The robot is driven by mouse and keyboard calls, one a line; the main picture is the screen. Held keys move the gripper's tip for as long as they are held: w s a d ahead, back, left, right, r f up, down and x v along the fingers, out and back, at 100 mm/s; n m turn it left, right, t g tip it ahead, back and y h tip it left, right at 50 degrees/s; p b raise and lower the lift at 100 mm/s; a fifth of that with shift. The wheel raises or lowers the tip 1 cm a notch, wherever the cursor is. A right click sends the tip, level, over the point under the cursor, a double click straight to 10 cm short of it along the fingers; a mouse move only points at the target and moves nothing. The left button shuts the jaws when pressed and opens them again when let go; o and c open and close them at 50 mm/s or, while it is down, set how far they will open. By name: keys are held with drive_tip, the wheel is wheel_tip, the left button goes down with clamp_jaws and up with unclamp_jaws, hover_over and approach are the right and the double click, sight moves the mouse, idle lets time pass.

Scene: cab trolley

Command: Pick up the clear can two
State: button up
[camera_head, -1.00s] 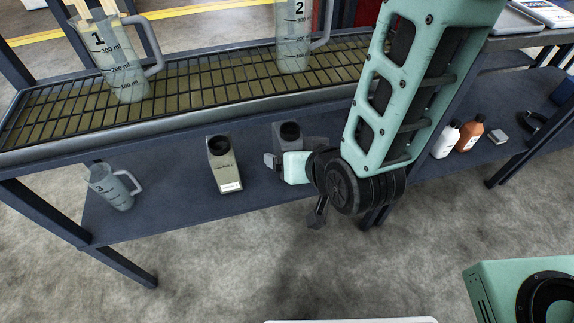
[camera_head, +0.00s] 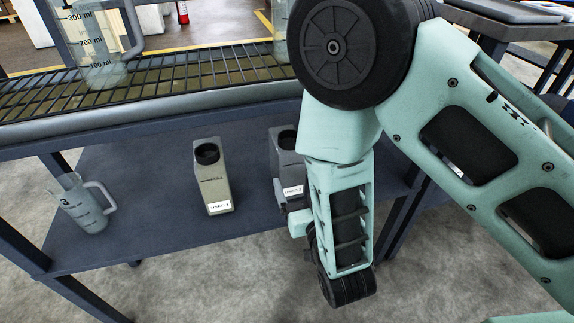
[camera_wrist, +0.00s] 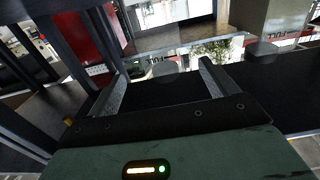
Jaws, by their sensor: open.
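The clear can two is a clear measuring jug on the upper grating. In the head view only a sliver of this jug (camera_head: 281,24) shows, left of my arm's black joint, which hides its number. My gripper (camera_wrist: 163,92) shows in the wrist view with two fingers apart and nothing clearly between them. In the head view my wrist hangs at the lower shelf's front, below and in front of the grating, and the gripper is mostly hidden there. I cannot identify can two in the wrist view.
Clear jug one (camera_head: 98,50) stands on the grating (camera_head: 165,84) at left. Jug three (camera_head: 84,203) stands on the lower shelf (camera_head: 140,215).

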sight(289, 153)
drive_tip(key=b+x, duration=0.2)
drive_tip(key=x, duration=0.8)
drive_tip(key=shift+w+a+f, duration=0.1)
drive_tip(key=shift+w+f, duration=0.05)
drive_tip(key=shift+w, duration=0.15)
drive_tip(key=c, duration=1.5)
